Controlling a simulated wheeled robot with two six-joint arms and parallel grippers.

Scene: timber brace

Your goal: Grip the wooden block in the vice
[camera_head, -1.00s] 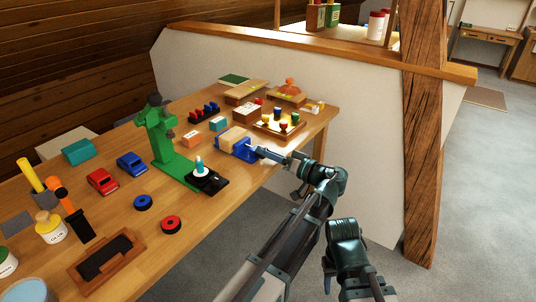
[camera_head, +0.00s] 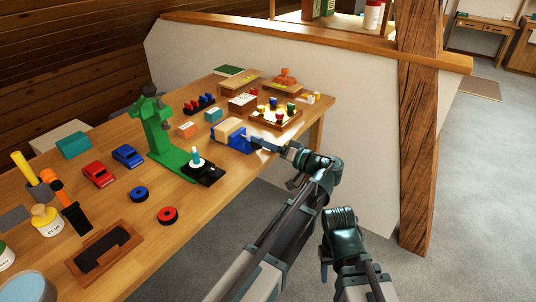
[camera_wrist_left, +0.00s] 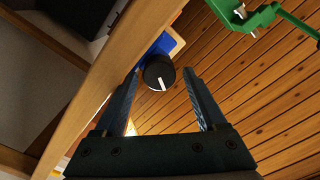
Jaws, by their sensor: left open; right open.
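The blue vice (camera_head: 238,142) stands near the front edge of the workbench. The pale wooden block (camera_head: 230,126) sits in it; I cannot tell how tightly it is held. In the left wrist view, the vice's round black knob (camera_wrist_left: 155,78) with a white mark faces me, with blue vice body (camera_wrist_left: 161,45) and pale wood (camera_wrist_left: 178,42) behind it. My left gripper (camera_head: 268,146) is open, its fingertips on either side of the knob; contact is not clear. My right gripper (camera_head: 341,228) is open and empty, low in front of the bench; its fingertips are hard to see.
A green press (camera_head: 157,130) stands left of the vice, with a black-based piece (camera_head: 208,173) beside it. A tray of coloured pegs (camera_head: 277,115) lies behind right. An orange box (camera_head: 187,130) and teal box (camera_head: 213,115) are close behind. A timber post (camera_head: 418,150) rises at right.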

